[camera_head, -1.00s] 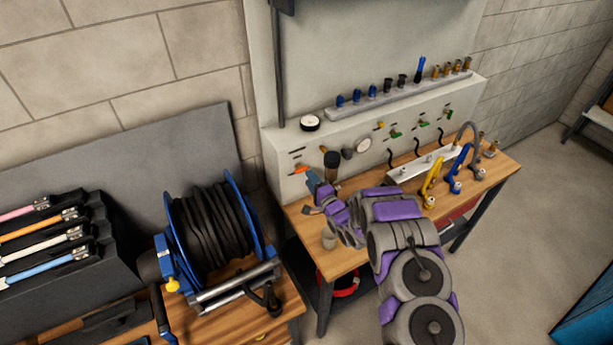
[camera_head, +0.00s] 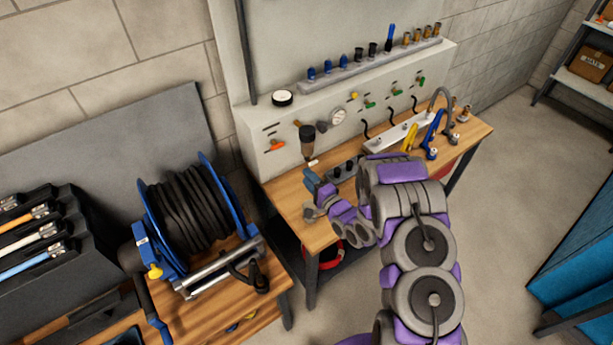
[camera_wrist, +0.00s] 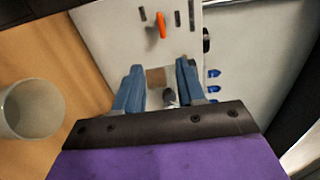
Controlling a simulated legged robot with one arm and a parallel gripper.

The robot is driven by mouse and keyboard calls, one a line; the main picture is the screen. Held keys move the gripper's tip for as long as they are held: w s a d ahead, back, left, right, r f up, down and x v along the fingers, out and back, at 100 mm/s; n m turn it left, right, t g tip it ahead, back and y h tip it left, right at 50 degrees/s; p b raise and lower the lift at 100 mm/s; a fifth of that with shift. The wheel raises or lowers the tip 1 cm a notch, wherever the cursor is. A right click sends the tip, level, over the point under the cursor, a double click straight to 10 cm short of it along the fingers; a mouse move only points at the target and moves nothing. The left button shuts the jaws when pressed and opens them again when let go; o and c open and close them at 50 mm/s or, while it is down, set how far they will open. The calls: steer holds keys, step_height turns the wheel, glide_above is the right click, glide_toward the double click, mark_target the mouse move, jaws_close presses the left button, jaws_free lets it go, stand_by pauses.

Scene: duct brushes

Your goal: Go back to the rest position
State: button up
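My gripper (camera_head: 317,186) is over the left part of the wooden workbench (camera_head: 287,190), in front of the pale panel, with my grey and purple arm folded behind it. In the wrist view its two blue fingers (camera_wrist: 158,88) stand apart. No held object is clear between them; a small brown patch and a dark tip show there, apparently beyond the fingers. An orange lever (camera_wrist: 161,24) is on the panel ahead.
A blue hose reel (camera_head: 190,220) stands on a wooden surface at left, beside a black rack with coloured handles (camera_head: 38,235). A brown-topped filter (camera_head: 307,140) and gauge (camera_head: 338,116) are on the panel. Yellow and blue hooked tools (camera_head: 433,135) stand right of my arm.

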stand_by(0.4)
steer(key=w+d+r+n+g+h+b, duration=0.2)
steer(key=d+n+g+h+b, duration=0.15)
steer(key=d+h, duration=0.35)
steer(key=s+d+r+n+g+h+b, duration=0.25)
steer(key=s+d+r+h+b, duration=0.2)
steer(key=s+d, duration=0.45)
steer(key=s+a+r+n+g+b, duration=0.1)
steer(key=s+r+g, duration=0.1)
steer(key=s, duration=1.1)
steer(key=s+a+r+n+g+y+b, duration=0.1)
steer(key=s+g, duration=0.4)
steer(key=s, duration=0.9)
steer(key=s+a+r+n+g+b, duration=0.2)
steer(key=s+r+n+g+b, duration=0.1)
steer(key=s, duration=1.1)
steer(key=shift+g, duration=0.4)
